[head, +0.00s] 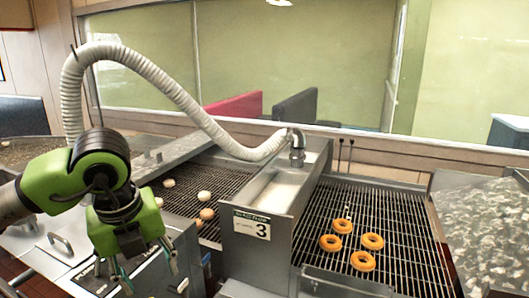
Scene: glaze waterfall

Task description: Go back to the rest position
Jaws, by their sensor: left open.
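My left arm comes in from the left, and its green and black left gripper (136,270) points downward over the metal front panel at the lower left. Its thin fingers are spread apart with nothing visible between them. It hangs in front of and to the left of the left conveyor (220,186), apart from the doughnuts there. My right gripper is not seen in the view.
Several golden doughnuts (363,261) lie on the right wire conveyor (395,215). Pale and browned pieces (204,196) lie on the left conveyor. A metal trough (282,190) with a "3" label (252,226) stands between. A ribbed white hose (150,72) arches behind my arm.

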